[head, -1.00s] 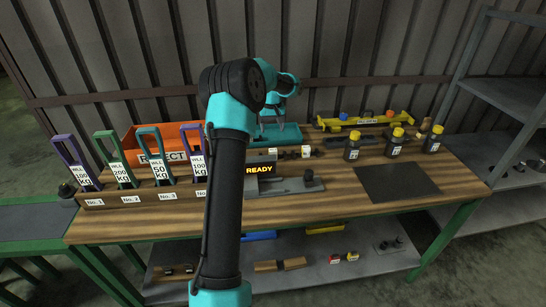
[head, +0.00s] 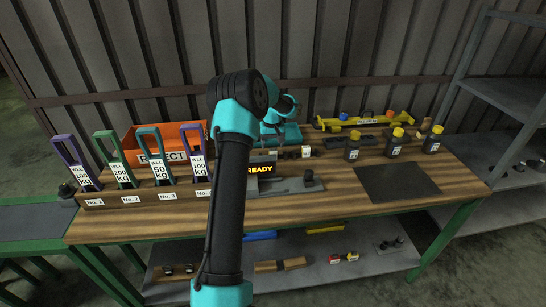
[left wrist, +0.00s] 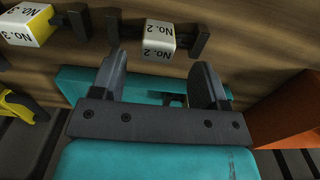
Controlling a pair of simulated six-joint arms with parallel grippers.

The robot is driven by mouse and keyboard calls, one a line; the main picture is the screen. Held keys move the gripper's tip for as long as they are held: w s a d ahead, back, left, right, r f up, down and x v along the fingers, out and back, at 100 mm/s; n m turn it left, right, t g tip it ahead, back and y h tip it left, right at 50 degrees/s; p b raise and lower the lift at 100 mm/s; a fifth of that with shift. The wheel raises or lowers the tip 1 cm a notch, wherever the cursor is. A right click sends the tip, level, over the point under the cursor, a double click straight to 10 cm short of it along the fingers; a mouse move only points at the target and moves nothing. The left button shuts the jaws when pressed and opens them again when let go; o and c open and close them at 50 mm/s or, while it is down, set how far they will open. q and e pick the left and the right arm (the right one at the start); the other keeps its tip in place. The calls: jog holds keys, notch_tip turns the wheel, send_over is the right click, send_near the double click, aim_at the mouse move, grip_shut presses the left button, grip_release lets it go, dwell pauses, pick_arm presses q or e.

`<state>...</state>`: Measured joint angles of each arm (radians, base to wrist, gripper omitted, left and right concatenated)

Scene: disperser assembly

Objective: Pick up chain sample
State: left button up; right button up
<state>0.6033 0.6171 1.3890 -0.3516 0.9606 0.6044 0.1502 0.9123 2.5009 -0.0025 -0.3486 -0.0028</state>
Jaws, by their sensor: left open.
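A chain sample with a white No. 2 block (left wrist: 160,36) between dark end pieces lies on the wooden bench in the left wrist view. A second sample, with a white and yellow No. 3 block (left wrist: 30,24), lies to its left. One white-labelled sample (head: 306,152) shows in the head view behind the display. My left gripper (left wrist: 160,82) is open and empty. Its fingers point toward the No. 2 sample, which appears just beyond and between the tips, apart from them. In the head view, my own arm and wrist hide the fingertips. My right gripper is not in view.
A teal tray (left wrist: 75,83) lies beneath my left gripper. The orange reject bin (left wrist: 290,112) stands close to the right in the wrist view. The READY display (head: 261,169), several tagged hooks, dark bottles (head: 397,143) and a yellow rack (head: 368,122) stand on the bench.

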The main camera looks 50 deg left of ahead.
aim_at(273, 150)
pick_arm(q)
notch_tip(273, 150, down, 4)
jog(key=shift+w+f, duration=0.1)
jog(key=shift+w, duration=0.05)
dwell(0.5)
jog(key=c, duration=1.2)
notch_tip(273, 150, up, 10)
jog(key=shift+r, duration=0.1)
jog(key=shift+d, duration=0.1)
dwell(0.5)
